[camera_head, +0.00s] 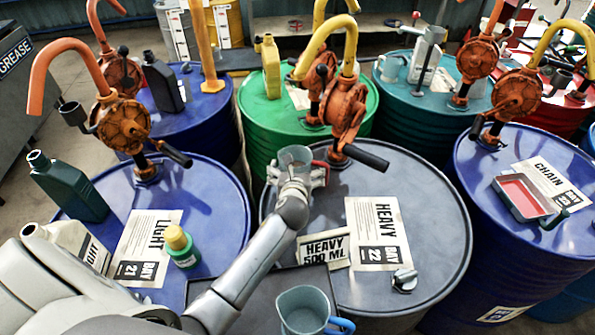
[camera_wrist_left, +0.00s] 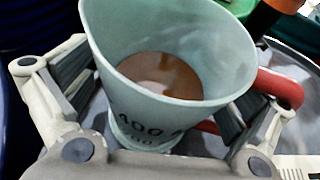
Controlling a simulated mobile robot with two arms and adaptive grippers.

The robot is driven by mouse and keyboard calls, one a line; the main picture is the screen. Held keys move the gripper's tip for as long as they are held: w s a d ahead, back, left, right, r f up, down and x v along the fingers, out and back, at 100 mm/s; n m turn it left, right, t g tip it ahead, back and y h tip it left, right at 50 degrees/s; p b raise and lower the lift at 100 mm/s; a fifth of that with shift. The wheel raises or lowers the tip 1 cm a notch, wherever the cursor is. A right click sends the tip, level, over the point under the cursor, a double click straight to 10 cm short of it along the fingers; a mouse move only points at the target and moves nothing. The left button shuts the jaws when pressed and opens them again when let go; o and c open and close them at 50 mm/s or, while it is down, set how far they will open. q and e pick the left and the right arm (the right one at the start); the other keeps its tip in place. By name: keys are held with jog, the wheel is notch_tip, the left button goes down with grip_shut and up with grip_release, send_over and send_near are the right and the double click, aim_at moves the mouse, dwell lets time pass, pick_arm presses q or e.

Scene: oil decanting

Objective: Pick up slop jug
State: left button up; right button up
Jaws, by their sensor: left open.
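A translucent pale jug with a red handle (camera_head: 295,156) stands upright on the grey HEAVY drum (camera_head: 420,205), below the hand pump's spout. In the left wrist view this jug (camera_wrist_left: 150,115) has printed volume marks and brown liquid in its bottom. My left gripper (camera_head: 298,176) is open, with its fingers on either side of the jug. A gap shows beside the left finger; contact at the right finger is unclear. A second jug, pale blue with a blue handle (camera_head: 303,310), stands at the bottom edge. No label tells which is the slop jug. My right gripper is out of view.
The orange pump (camera_head: 343,105) with its black crank rises right behind the jug. A HEAVY 500 ML card (camera_head: 323,249), a HEAVY sheet (camera_head: 378,232) and a metal cap (camera_head: 404,280) lie on the drum. A yellow-capped green bottle (camera_head: 182,250) stands left of my arm.

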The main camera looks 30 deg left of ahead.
aim_at(297, 163)
pick_arm(q)
jog(key=shift+r, duration=0.1)
jog(key=c, duration=1.3)
jog(key=shift+r+p, duration=0.55)
jog(key=shift+p, duration=0.2)
notch_tip(297, 163, up, 3)
jog(key=p, duration=0.4)
jog(key=shift+d, duration=0.15)
jog(key=d+r+p, duration=0.1)
jog(key=p, duration=0.1)
jog(key=s+d+r+p, duration=0.1)
jog(key=r+p, duration=0.1)
jog(key=s+d+r+p, duration=0.1)
jog(key=d+r+p, duration=0.1)
jog(key=shift+r, duration=0.15)
jog(key=s+d+r, duration=0.1)
jog(key=d, duration=0.1)
jog(key=s+d+r, duration=0.1)
jog(key=s+d, duration=0.1)
jog(key=d, duration=0.1)
jog(key=s+d+r, duration=0.1)
jog(key=d, duration=0.2)
jog(key=shift+s+r, duration=0.25)
jog(key=shift+s, duration=0.1)
